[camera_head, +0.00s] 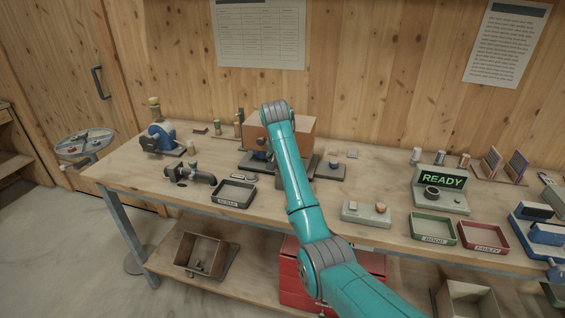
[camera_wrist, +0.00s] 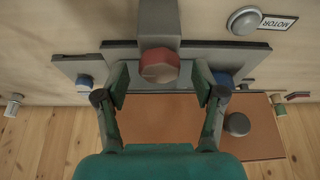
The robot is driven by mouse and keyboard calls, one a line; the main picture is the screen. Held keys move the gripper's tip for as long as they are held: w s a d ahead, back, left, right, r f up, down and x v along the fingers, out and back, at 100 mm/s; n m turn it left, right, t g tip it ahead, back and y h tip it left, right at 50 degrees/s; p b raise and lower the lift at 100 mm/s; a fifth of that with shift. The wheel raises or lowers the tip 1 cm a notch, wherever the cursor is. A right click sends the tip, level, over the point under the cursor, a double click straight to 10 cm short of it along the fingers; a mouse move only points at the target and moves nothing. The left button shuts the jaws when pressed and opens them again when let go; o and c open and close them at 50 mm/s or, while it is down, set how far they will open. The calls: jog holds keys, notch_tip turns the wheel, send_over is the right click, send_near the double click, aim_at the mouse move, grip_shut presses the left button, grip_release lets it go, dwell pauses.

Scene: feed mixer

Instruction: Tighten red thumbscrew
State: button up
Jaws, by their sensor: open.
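The red thumbscrew (camera_wrist: 158,67) shows in the wrist view as a faceted red knob on the end of a grey block (camera_wrist: 145,22). My gripper (camera_wrist: 160,80) is open, with one finger to the left and one to the right of the thumbscrew in the picture. Clear gaps show on both sides, and neither finger touches it. I cannot tell how far the fingertips are from it in depth. In the head view my teal arm reaches over the bench to the brown box-shaped machine (camera_head: 302,128); the thumbscrew and my fingers are hidden there.
The wrist view shows blue knobs on both sides, a silver button (camera_wrist: 243,20) beside a MOTOR label (camera_wrist: 278,22), and a dark knob (camera_wrist: 237,124). On the bench (camera_head: 360,195) stand a blue clamp device (camera_head: 158,138), a black tray (camera_head: 236,192) and a READY display (camera_head: 441,181).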

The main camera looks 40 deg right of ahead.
jog(key=v, duration=0.7)
jog(key=shift+r, duration=0.2)
jog(key=shift+s+a, duration=0.1)
